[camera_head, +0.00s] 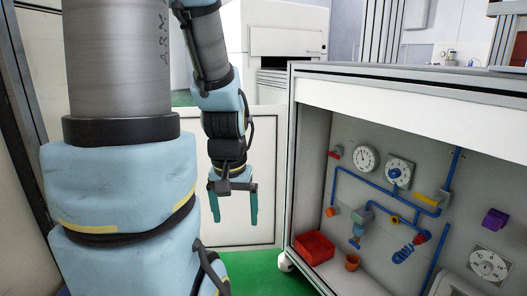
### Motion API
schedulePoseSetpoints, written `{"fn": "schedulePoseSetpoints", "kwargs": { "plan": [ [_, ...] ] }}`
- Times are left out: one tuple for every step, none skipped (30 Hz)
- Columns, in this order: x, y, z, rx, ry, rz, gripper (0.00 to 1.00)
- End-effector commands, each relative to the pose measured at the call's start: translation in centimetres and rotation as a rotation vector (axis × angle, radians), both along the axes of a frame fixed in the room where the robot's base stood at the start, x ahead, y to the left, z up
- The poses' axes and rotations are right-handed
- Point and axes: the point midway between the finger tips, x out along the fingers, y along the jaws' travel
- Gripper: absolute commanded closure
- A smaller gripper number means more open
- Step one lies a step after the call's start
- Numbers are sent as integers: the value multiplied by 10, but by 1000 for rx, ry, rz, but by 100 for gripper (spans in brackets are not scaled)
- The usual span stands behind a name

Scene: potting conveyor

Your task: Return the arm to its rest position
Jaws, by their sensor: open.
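My arm comes down from the top of the view in grey and light blue segments. My gripper (234,205) hangs at its end, pointing down, with two teal fingers spread apart. Nothing is between the fingers. The gripper is in front of a pale panel, left of the white bench, and touches nothing that I can see.
A white bench (420,110) stands at the right, with pipes, gauges and valves on the panel under its top. A red bin (314,247) and a small orange pot (352,262) sit low inside it. Green floor (262,272) shows below my gripper.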

Motion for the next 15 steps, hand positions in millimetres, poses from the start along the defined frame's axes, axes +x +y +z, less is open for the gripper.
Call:
{"fn": "schedulePoseSetpoints", "kwargs": {
  "plan": [
    [0, 0, 34, 0, 0, 0, 8],
    [0, 0, 43, 0, 0, 0, 8],
    [0, 0, 56, 0, 0, 0, 8],
    [0, 0, 65, 0, 0, 0, 8],
    [0, 0, 75, 0, 0, 0, 8],
    [0, 0, 87, 0, 0, 0, 8],
    [0, 0, 97, 0, 0, 0, 8],
    [0, 0, 106, 0, 0, 0, 8],
    [0, 0, 118, 0, 0, 0, 8],
    [0, 0, 128, 0, 0, 0, 8],
    [0, 0, 137, 0, 0, 0, 8],
    [0, 0, 150, 0, 0, 0, 8],
    [0, 0, 159, 0, 0, 0, 8],
    [0, 0, 169, 0, 0, 0, 8],
    [0, 0, 181, 0, 0, 0, 8]
  ]
}}
